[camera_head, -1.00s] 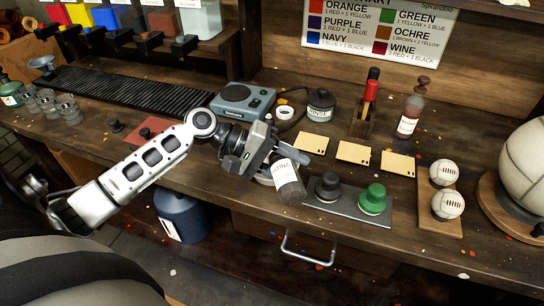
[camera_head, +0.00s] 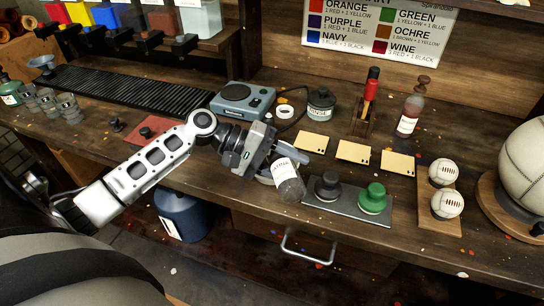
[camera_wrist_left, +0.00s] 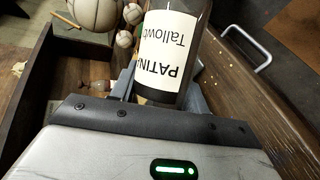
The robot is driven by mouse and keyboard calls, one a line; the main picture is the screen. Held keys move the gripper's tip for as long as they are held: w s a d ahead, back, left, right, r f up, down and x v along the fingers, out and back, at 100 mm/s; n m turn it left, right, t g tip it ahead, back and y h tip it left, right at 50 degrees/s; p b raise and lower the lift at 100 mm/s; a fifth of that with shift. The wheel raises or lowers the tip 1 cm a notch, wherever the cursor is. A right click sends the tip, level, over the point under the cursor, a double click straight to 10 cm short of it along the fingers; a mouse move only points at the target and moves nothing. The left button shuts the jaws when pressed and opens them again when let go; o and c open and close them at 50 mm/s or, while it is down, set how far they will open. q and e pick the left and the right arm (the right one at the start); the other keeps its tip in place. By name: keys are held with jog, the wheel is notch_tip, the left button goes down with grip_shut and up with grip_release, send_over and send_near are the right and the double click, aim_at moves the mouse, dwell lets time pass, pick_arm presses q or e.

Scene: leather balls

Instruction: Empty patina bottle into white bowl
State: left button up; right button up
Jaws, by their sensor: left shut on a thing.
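My left gripper (camera_head: 268,158) is shut on the patina bottle (camera_head: 290,186), a dark bottle with a white label. The bottle is tilted, with its dark end toward the lower right; its other end is hidden by the gripper. In the left wrist view the bottle (camera_wrist_left: 170,50) lies between the fingers, its label reading "PATIN". A pale curved rim, likely the white bowl (camera_head: 264,181), shows just under the gripper and beside the bottle, mostly covered. I cannot see the bottle's mouth or any liquid. My right gripper is not in view.
Yellow cards (camera_head: 353,152) lie behind. Two balls (camera_head: 446,204) sit on a wooden board at right. A scale (camera_head: 243,101) stands behind the gripper.

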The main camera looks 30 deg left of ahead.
pick_arm(q)
jog(key=shift+f+n+h, duration=0.15)
jog(key=shift+n+h, duration=0.25)
dwell(1.2)
jog(key=shift+w+a+r+n+g+h, duration=0.15)
jog(key=shift+r+n+g+h, duration=0.1)
jog(key=shift+r+n+h, duration=0.2)
jog(key=shift+w+a+r+n+g+h, duration=0.15)
jog(key=shift+r+n+g+h, duration=0.1)
jog(key=shift+r+n+h, duration=0.15)
dwell(2.5)
